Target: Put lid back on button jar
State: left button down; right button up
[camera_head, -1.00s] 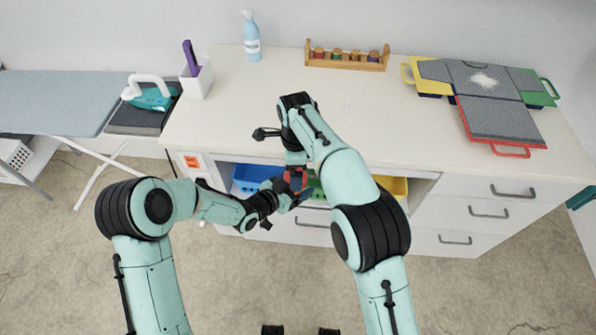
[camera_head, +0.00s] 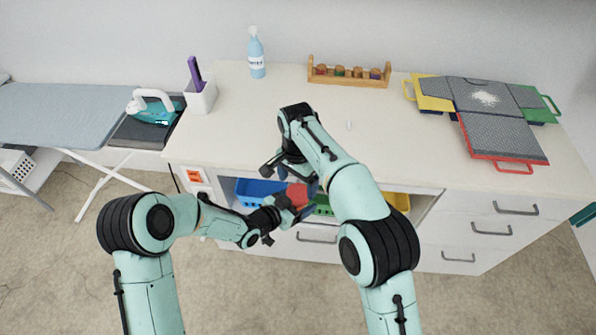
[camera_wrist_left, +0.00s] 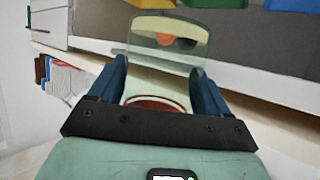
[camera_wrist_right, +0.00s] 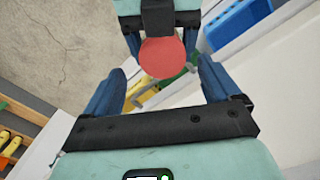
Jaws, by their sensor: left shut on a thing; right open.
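My left gripper (camera_head: 297,207) is shut on a clear button jar (camera_wrist_left: 168,62), whose see-through body shows between the fingers in the left wrist view. Orange and dark shapes, perhaps buttons, show at its far end, and a red-rimmed disc at its near end. A red round piece, by its look the lid (camera_head: 297,195), is at the left gripper. It also shows as a flat red disc in the right wrist view (camera_wrist_right: 162,57), between my right gripper's open fingers. I cannot tell whether it is seated on the jar. My right gripper (camera_head: 291,178) is open, close above it.
Blue (camera_head: 258,191) and yellow (camera_head: 398,201) bins sit in the open shelf behind the grippers. The counter's left middle is clear.

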jog(key=n, duration=0.4)
jog(key=shift+r+n, duration=0.1)
jog(key=shift+n, duration=0.3)
jog(key=n, duration=0.4)
jog(key=shift+a+r+n, duration=0.1)
jog(key=shift+n, duration=0.3)
jog(key=n, duration=0.4)
jog(key=shift+r+n, duration=0.15)
jog(key=shift+n, duration=0.25)
jog(key=n, duration=0.4)
jog(key=shift+r, duration=0.15)
jog(key=n, duration=0.5)
jog(key=shift+r, duration=0.25)
jog(key=n, duration=0.4)
jog(key=shift+r+n, duration=0.25)
jog(key=shift+n, duration=0.05)
jog(key=n, duration=0.4)
jog(key=shift+w+r, duration=0.1)
jog(key=shift+r, duration=0.15)
jog(key=n, duration=0.6)
jog(key=shift+w+r, duration=0.15)
jog(key=shift+r, duration=0.25)
